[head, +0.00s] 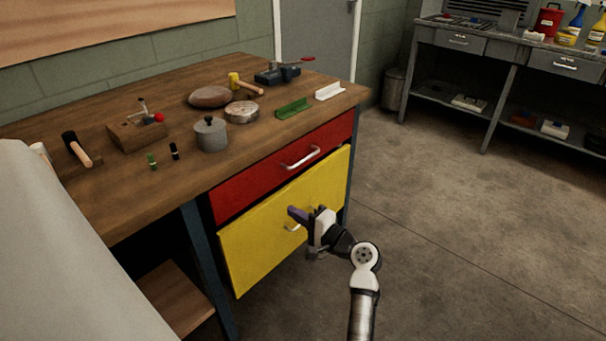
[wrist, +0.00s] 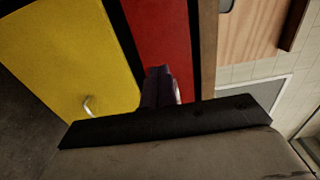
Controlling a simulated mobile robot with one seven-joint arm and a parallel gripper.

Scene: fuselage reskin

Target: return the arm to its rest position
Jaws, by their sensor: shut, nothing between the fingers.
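My gripper (head: 294,214) is in front of the workbench's yellow drawer (head: 262,246) in the head view, with my arm reaching up from the bottom right. Its dark purple fingers are shut together with nothing between them. In the wrist view my gripper (wrist: 160,75) points toward the red drawer (wrist: 162,32), with the yellow drawer (wrist: 62,55) to the left. The gripper covers part of the yellow drawer's handle in the head view. I cannot tell how far the fingertips are from the drawer fronts.
The wooden workbench (head: 100,195) holds a grey lidded pot (head: 211,135), a green tray (head: 292,108), a white tray (head: 330,91), a vise (head: 278,74) and mallets. A pale surface (head: 60,260) fills the lower left. Open floor (head: 460,220) lies to the right, before a grey bench (head: 500,50).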

